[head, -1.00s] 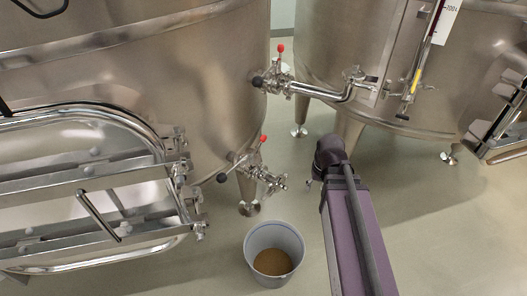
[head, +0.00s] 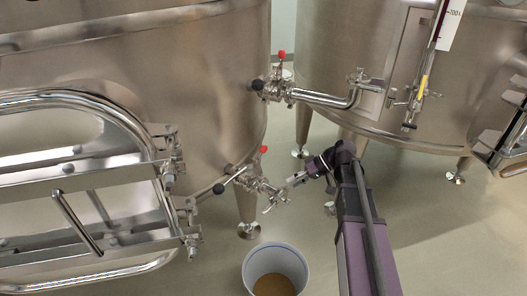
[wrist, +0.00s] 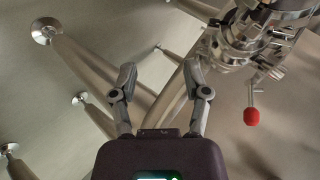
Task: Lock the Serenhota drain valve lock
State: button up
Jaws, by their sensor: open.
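The lower valve (head: 262,186) is on the left steel vat, low on its wall. It has a red-knobbed lever (head: 263,150) pointing up and a black-knobbed handle (head: 219,188) out to the left. No name label is readable. My gripper (head: 286,184) is just right of this valve in the head view, open and empty; contact cannot be told there. In the wrist view my gripper (wrist: 160,72) has its fingers apart. The valve (wrist: 250,38) shows at upper right with the red knob (wrist: 251,117) hanging below it, both right of the fingers.
A grey bucket (head: 249,268) with brown contents stands on the floor below the valve. An upper valve (head: 272,87) with its own red knob joins a pipe (head: 325,99). The right vat (head: 335,60) stands close behind my arm. Vat legs (wrist: 85,65) rise nearby.

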aim_at(264, 153)
jog(key=w+d+r+n+g+y, duration=0.2)
jog(key=w+r+n+y, duration=0.4)
jog(key=r, duration=0.5)
jog(key=shift+d+n+g+y, duration=0.3)
jog(key=shift+d+g+y, duration=0.1)
jog(key=shift+d, duration=0.15)
jog(key=shift+a, duration=0.1)
jog(key=x, duration=1.3)
jog(key=shift+a, duration=0.3)
jog(key=shift+c, duration=0.2)
grip_shut()
